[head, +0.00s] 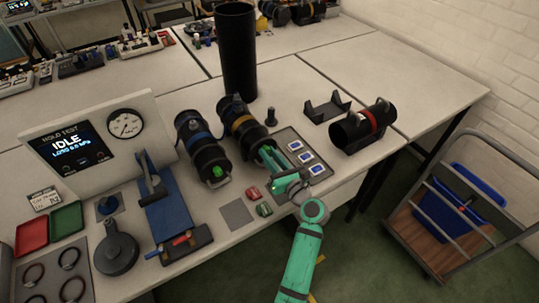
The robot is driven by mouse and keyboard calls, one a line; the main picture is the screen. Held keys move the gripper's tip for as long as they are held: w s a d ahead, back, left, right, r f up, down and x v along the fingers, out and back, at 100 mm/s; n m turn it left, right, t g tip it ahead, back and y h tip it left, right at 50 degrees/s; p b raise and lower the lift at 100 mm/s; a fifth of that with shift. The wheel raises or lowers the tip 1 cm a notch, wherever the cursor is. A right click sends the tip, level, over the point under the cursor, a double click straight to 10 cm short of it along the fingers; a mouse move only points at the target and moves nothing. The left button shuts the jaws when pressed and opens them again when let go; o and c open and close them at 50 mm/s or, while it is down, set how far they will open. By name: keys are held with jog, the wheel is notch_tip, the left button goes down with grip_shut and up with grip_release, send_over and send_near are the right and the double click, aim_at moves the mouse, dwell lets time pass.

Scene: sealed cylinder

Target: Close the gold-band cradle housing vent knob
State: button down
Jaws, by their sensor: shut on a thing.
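The gold-band cradle housing (240,122) is a black cylinder lying on the table near the middle of the head view, its near end towards me. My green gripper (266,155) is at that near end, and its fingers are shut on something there. The vent knob is hidden behind the fingers, so I cannot see its angle.
A blue-band housing (200,138) with a green knob lies close to the left. A grey panel (318,176) with several blue-and-white tiles is at the right. A tall black tube (237,50) stands behind. A red-band cylinder (362,127) lies farther right.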

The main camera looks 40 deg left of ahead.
jog(key=c, duration=1.6)
grip_release()
jog(key=shift+o, duration=0.2)
jog(key=v, duration=1)
jog(key=shift+s+d, duration=0.15)
jog(key=shift+d, duration=0.25)
